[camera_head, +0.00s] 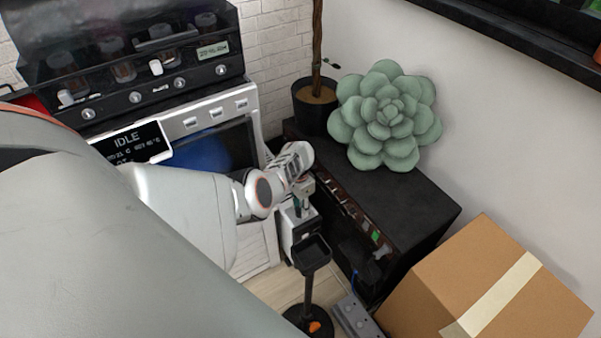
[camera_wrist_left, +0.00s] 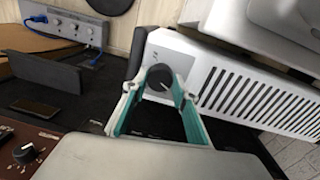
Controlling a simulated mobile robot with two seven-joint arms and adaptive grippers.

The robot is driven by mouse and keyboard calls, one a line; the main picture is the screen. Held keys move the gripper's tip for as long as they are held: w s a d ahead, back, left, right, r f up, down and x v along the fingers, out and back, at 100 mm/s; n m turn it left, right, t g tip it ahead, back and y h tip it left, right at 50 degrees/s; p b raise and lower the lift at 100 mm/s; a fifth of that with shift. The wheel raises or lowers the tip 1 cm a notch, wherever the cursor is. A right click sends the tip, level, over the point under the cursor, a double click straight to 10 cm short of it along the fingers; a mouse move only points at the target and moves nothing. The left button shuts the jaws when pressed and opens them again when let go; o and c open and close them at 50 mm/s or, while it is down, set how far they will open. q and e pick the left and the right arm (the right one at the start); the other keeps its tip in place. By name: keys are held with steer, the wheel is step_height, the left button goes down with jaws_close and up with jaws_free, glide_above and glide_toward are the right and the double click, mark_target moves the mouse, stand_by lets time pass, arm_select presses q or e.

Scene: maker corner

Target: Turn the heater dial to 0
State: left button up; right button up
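The heater is a white box (camera_wrist_left: 225,85) with a row of dark vent slots in the left wrist view. Its round dark dial (camera_wrist_left: 159,76) is on the end face and has a small pale mark; the printed numbers are too small to read. My left gripper (camera_wrist_left: 158,88) has its teal-lined fingers apart, one on each side of the dial. Firm contact with the dial is not clear. In the head view, my left gripper (camera_head: 301,198) reaches down over the white heater (camera_head: 287,232), and the dial is hidden there. My right gripper is not in view.
A black stand with a square top (camera_head: 311,250) is close to the gripper. A black cabinet (camera_head: 400,190) with a succulent (camera_head: 387,115) is to the right. A cardboard box (camera_head: 470,285) and a grey power strip (camera_head: 355,318) are in front. A machine reading IDLE (camera_head: 128,141) stands behind.

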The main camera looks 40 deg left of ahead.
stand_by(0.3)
arm_select(q)
steer(key=n, duration=0.2)
steer(key=shift+n+p, duration=0.3)
steer(key=shift+n, duration=0.1)
steer(key=shift+s+n, duration=0.1)
steer(key=shift+n, duration=1.3)
steer(key=shift+f, duration=0.1)
steer(key=o, duration=1.1)
